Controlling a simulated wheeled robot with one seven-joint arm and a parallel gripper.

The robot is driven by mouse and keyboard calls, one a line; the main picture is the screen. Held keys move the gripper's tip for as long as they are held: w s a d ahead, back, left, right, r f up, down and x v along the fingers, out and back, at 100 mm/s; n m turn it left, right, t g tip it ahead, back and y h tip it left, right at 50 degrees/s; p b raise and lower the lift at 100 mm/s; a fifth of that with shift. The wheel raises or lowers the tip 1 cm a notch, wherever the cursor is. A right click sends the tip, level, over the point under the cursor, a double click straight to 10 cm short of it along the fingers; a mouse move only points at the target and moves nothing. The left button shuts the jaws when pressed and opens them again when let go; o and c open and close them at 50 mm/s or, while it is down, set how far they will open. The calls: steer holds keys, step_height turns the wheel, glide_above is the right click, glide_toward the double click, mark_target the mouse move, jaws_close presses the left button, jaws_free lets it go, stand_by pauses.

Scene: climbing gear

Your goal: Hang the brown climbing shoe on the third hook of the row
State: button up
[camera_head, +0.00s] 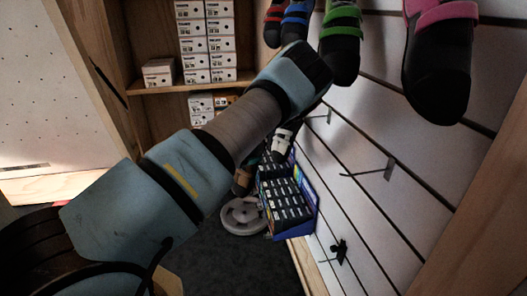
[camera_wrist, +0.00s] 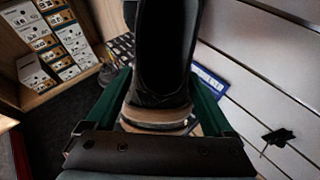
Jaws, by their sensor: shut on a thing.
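In the wrist view my gripper (camera_wrist: 160,82) has a green finger on each side of a dark shoe with a tan band at its near end, the brown climbing shoe (camera_wrist: 157,101). It is shut on the shoe. In the head view my arm hides the gripper; a small brown piece (camera_head: 243,181) shows below the arm and may be the shoe. Two bare wall hooks, a farther hook (camera_head: 326,117) and a nearer hook (camera_head: 372,172), stick out of the white slatted wall. A white and black shoe (camera_head: 282,143) shows near the wall, just past my arm.
Red, blue, green (camera_head: 342,45) and pink-strapped (camera_head: 440,65) shoes hang higher on the wall. A blue display box (camera_head: 288,205) stands by the wall's foot. A black clip (camera_head: 338,251) sits low on the wall. Shelves with shoe boxes (camera_head: 208,45) stand behind.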

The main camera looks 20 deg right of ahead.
steer(key=d+r, duration=0.1)
steer(key=d, duration=0.1)
steer(key=d+r+m+g+h, duration=0.1)
steer(key=d, duration=0.1)
steer(key=d+m+g, duration=0.1)
steer(key=d, duration=0.1)
steer(key=shift+s+d+r, duration=0.15)
steer(key=shift+s+r, duration=0.25)
steer(key=shift+s+d+f+b, duration=0.1)
steer(key=shift+s+d+f, duration=0.2)
steer(key=shift+d, duration=1.9)
steer(key=shift+s+d+f+b, duration=0.1)
steer(key=shift+s+d+f, duration=0.15)
steer(key=shift+d, duration=1.9)
steer(key=shift+s+d+f+b, duration=0.1)
steer(key=shift+s+d+f, duration=0.2)
steer(key=shift+d, duration=1.9)
steer(key=shift+f, duration=0.1)
steer(key=o, duration=1.4)
steer(key=shift+c, duration=0.2)
